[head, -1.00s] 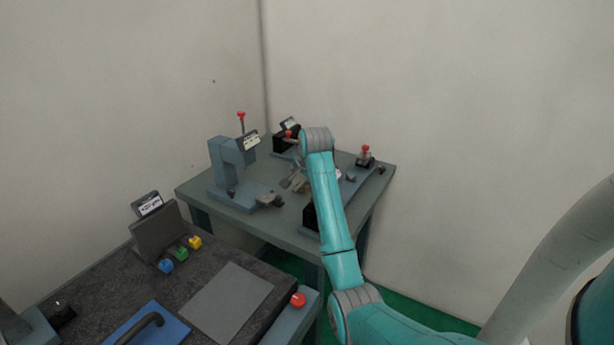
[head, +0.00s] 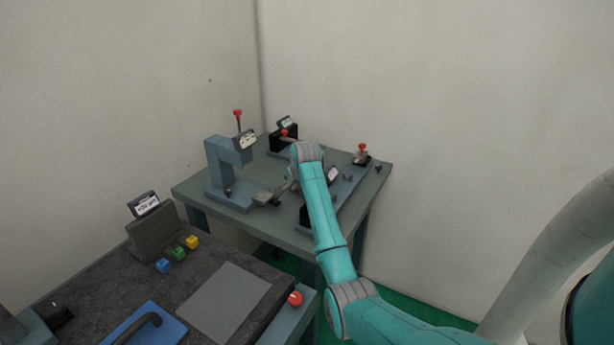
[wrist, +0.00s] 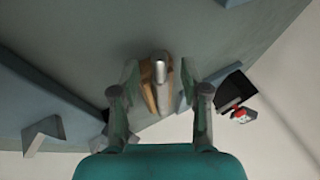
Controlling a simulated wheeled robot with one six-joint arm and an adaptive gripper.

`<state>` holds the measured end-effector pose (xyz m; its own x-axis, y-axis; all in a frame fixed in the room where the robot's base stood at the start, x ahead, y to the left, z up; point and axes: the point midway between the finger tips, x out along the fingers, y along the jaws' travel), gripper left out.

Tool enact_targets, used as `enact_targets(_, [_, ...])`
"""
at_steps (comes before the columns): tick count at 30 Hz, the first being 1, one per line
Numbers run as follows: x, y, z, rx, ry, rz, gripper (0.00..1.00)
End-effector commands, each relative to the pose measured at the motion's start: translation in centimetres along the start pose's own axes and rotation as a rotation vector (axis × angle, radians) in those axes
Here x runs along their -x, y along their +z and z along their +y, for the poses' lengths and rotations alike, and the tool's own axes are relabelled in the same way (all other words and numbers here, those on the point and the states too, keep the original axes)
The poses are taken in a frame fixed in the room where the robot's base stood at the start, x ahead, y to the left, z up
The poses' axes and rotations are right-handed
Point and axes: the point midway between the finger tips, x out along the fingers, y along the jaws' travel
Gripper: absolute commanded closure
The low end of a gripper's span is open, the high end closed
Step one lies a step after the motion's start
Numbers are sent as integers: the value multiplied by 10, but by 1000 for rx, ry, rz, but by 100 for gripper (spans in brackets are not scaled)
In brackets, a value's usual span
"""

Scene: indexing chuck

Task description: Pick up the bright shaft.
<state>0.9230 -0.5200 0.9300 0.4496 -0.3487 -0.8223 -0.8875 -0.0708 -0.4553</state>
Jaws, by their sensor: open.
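The bright shaft (wrist: 160,71) shows in the wrist view as a short metallic cylinder. It lies in or against a wooden holder (wrist: 148,92), with wood on both sides of it. My gripper (wrist: 159,86) is open, with one finger to the left and one to the right of the shaft and holder. Gaps show between the fingers and the wood. I cannot tell how far above the shaft the fingertips are. In the head view my arm hides the shaft.
The grey-green table (head: 188,187) carries a blue press-like stand (head: 222,165) with a red knob at left, and a black block (head: 281,140) behind. A blue rail fixture (head: 345,186) with a red knob stands at right. A dark bench (head: 100,285) is nearer.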

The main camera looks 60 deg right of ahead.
Motion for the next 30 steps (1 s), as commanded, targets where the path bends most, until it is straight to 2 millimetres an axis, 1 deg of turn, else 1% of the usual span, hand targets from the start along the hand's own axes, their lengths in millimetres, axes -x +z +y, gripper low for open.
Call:
enact_targets(1, [0, 0, 0, 0, 0, 0, 62])
enact_targets(2, [0, 0, 0, 0, 0, 0, 69])
enact_targets(3, [0, 0, 0, 0, 0, 0, 79])
enact_targets(5, [0, 0, 0, 0, 0, 0, 94])
enact_targets(6, [0, 0, 0, 0, 0, 0, 100])
enact_targets(20, [4, -2, -3, 0, -3, 3, 100])
enact_targets(23, [12, -6, -7, 0, -4, 4, 100])
enact_targets(30, [46, -20, -26, 0, -4, 4, 100])
